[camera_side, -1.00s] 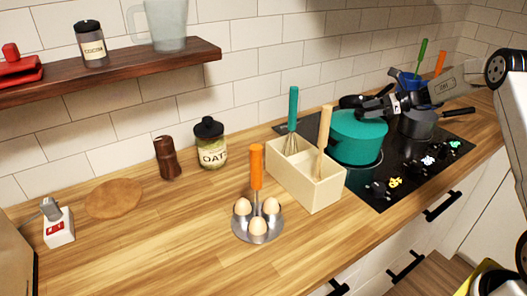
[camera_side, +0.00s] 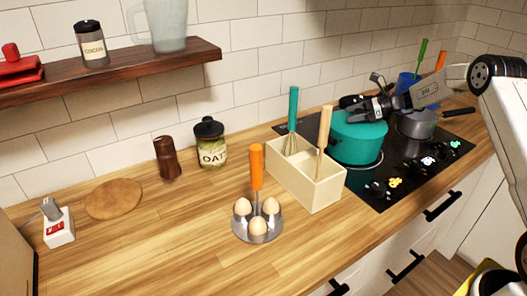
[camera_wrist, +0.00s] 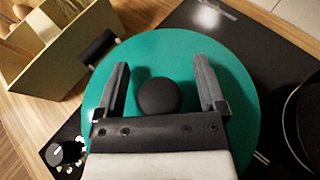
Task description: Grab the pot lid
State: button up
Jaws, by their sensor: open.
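The teal pot lid (camera_wrist: 177,48) tops a teal pot (camera_side: 357,145) on the black cooktop. Its round black knob (camera_wrist: 159,97) shows in the wrist view. My gripper (camera_wrist: 160,78) is open, with one finger on each side of the knob and a gap left and right. In the side view my gripper (camera_side: 357,110) is low over the lid and partly covers it. I cannot tell whether the fingers touch the lid.
A cream utensil box (camera_side: 310,185) with whisks stands left of the pot. A dark saucepan (camera_side: 418,127) is to its right. Stove knobs (camera_side: 397,182) line the cooktop's front. An egg holder (camera_side: 257,230) and oat jar (camera_side: 210,146) stand further left.

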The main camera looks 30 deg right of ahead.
grip_shut()
dwell(0.3)
jog(key=shift+r, duration=0.1)
jog(key=shift+r, duration=0.8)
jog(key=s+a+r, duration=0.4)
jog(key=s+r, duration=0.7)
jog(key=s, duration=0.2)
jog(key=shift+s+a, duration=0.15)
jog(key=shift+r, duration=0.1)
